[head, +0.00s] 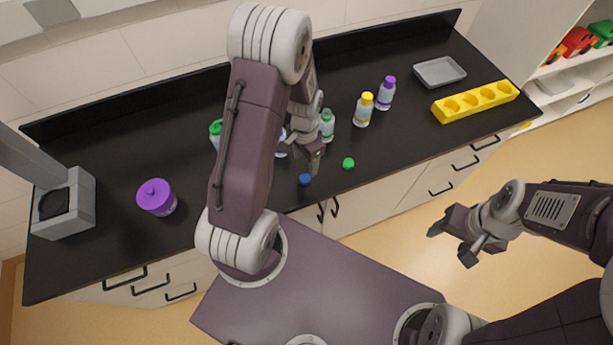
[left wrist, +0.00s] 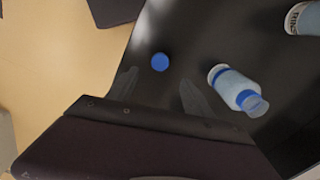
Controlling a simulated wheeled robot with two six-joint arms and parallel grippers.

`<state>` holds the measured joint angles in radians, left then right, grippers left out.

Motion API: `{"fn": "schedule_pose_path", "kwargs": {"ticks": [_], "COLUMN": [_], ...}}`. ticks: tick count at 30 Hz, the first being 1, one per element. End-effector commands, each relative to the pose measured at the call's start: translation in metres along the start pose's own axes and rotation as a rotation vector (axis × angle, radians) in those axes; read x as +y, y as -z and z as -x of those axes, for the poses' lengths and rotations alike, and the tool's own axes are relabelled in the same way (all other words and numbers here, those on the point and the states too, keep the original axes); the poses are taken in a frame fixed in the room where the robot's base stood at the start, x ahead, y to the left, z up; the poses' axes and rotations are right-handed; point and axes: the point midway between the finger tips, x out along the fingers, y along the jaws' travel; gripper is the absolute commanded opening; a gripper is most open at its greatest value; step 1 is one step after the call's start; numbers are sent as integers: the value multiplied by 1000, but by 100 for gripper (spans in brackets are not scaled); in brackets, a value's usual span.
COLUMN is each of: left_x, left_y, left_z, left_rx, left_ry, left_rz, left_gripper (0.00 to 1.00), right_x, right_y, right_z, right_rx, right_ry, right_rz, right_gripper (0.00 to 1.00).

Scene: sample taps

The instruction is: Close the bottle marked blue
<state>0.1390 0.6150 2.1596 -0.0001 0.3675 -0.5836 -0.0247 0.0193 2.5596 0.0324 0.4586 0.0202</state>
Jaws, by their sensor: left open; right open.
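The bottle marked blue (left wrist: 232,86) shows in the left wrist view with blue bands and a clear, uncapped neck. In the head view only a sliver of this bottle (head: 282,150) shows beside my left arm. The blue cap (head: 305,179) lies on the black counter near its front edge. In the left wrist view the blue cap (left wrist: 160,62) lies apart from the bottle, just beyond and between the fingers. My left gripper (head: 304,158) is open and empty above the counter. My right gripper (head: 450,246) is open and empty, off the counter's front.
A green-marked bottle (head: 327,126), yellow-capped bottle (head: 363,110) and purple-capped bottle (head: 386,94) stand right of the left gripper. A green cap (head: 348,163) lies nearby. A purple jar (head: 156,198) stands left; a grey tray (head: 440,71) and yellow rack (head: 475,102) are right.

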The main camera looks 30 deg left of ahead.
Motion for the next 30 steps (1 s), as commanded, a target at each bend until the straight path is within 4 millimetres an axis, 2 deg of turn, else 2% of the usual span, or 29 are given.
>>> {"fn": "schedule_pose_path", "kwargs": {"ticks": [4,12,23,27,30], "left_x": [0,0,1,2,2], "left_y": [-1,0,0,0,0], "left_z": [-4,-36,-42,-63,-80], "left_rx": [-3,-2,-2,-5,-3], "left_ry": [-2,-1,-1,-3,-2], "left_rz": [0,0,0,-1,0], "left_gripper": [60,60,60,60,60], "right_x": [0,0,0,0,0], "right_y": [0,1,1,2,2], "right_z": [2,9,12,24,26], "right_rx": [0,0,0,0,0], "right_ry": [0,0,0,0,0], "right_rz": [0,0,0,0,0], "right_gripper": [59,59,59,59,59]}}
